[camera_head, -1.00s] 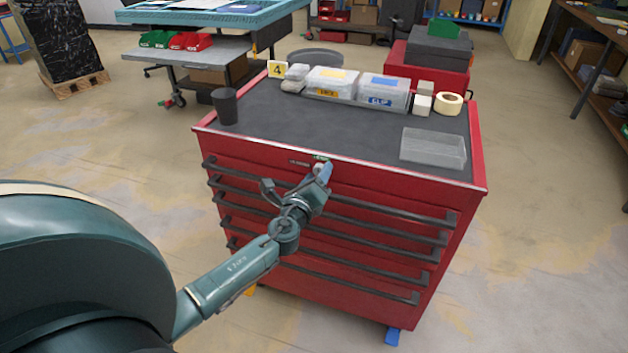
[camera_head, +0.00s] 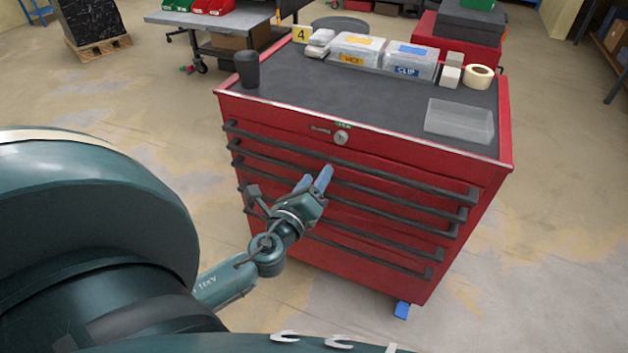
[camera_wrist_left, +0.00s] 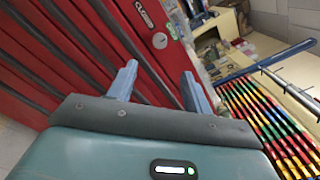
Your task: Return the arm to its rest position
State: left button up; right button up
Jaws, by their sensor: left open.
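My left gripper (camera_head: 314,182) is in front of the red tool cabinet's drawers, below the top edge, in the head view. Its two blue-grey fingers are apart with nothing between them. In the left wrist view the same gripper (camera_wrist_left: 158,88) shows its fingers spread, with the red drawer fronts behind them. The red cabinet (camera_head: 405,155) has several dark drawer handles and a round lock near its top. I cannot tell from the head view how close the fingertips are to the handles. My right gripper is not in view.
On the cabinet's dark top (camera_head: 330,93) stand a black cup (camera_head: 247,70), two lidded boxes, a tape roll (camera_head: 479,77) and an empty clear tray (camera_head: 459,121). A grey workbench (camera_head: 205,18) is behind at left. Bare floor lies right of the cabinet.

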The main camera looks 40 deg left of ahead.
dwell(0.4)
pick_arm(q)
jog(key=s+d+f+n+g+h+p, duration=0.3)
jog(key=s+d+n, duration=0.4)
jog(key=d+n, duration=0.2)
jog(key=s+d+f+n+g+h+p, duration=0.3)
jog(key=s+d+n, duration=0.4)
jog(key=n, duration=0.5)
jog(key=shift+d+f+n+g+h+p, duration=0.3)
jog(key=shift+d+f+g+h, duration=0.2)
jog(key=shift+d+h, duration=0.3)
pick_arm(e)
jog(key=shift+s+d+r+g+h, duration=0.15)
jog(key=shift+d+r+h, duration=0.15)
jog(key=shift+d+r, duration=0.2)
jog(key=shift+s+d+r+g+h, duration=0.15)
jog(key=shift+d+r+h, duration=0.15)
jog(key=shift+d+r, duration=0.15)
pick_arm(q)
jog(key=shift+d, duration=0.1)
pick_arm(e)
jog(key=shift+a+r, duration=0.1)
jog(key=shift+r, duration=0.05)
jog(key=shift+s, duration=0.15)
